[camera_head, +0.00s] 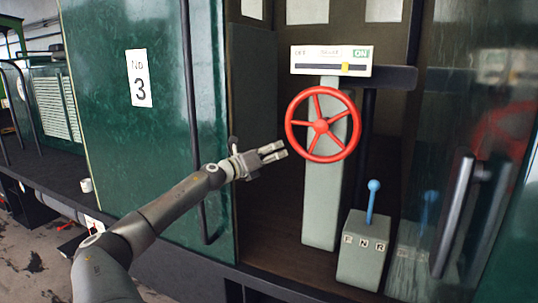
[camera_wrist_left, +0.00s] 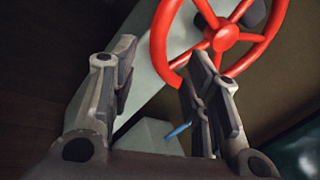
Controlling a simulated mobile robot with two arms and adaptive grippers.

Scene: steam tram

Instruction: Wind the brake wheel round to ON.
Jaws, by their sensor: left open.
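The red spoked brake wheel (camera_head: 321,125) is mounted on a pale grey-green post (camera_head: 322,205) inside the tram's doorway. Above it is a white indicator plate (camera_head: 331,54) with a dark slot. A yellow marker (camera_head: 345,67) sits right of the slot's middle, short of its right end. The green ON label (camera_head: 362,53) is at the plate's right. My left gripper (camera_head: 277,152) is open and empty, just left of the wheel. In the left wrist view, the wheel (camera_wrist_left: 222,40) lies beyond the open fingers (camera_wrist_left: 160,85), its lower rim partly hidden by the right finger. My right gripper is not in view.
A grey box (camera_head: 362,250) marked F, N, R with a blue-knobbed lever (camera_head: 373,190) stands below right of the wheel. A black door handle (camera_head: 453,215) is at the right. A green panel (camera_head: 150,110) with a number 3 sign is at the left.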

